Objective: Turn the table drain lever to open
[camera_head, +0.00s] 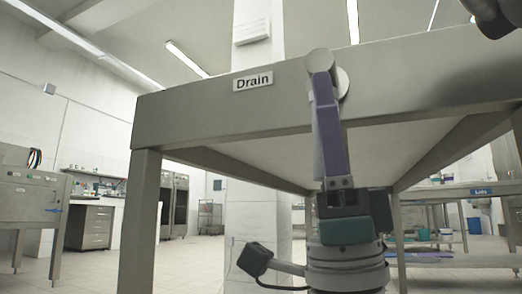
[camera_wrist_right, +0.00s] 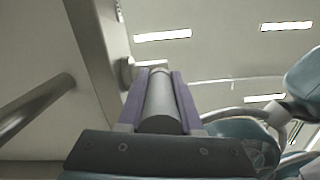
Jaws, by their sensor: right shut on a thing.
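The drain lever (camera_head: 320,61) is a grey rounded handle mounted on the front face of the steel table (camera_head: 210,112), right of the "Drain" label (camera_head: 253,80). My right gripper (camera_head: 324,82) reaches up from below, its purple fingers at the lever and hiding most of it in the head view. In the right wrist view, the grey cylindrical lever (camera_wrist_right: 159,105) lies lengthwise between the two purple fingers (camera_wrist_right: 158,80), which are shut on it. Its round mount shows beside the table face. My left gripper is not in view.
The table's left leg (camera_head: 140,220) stands left of my right arm, and its underside is open. A cabinet (camera_head: 88,227) and a steel unit (camera_head: 28,203) stand at the back left.

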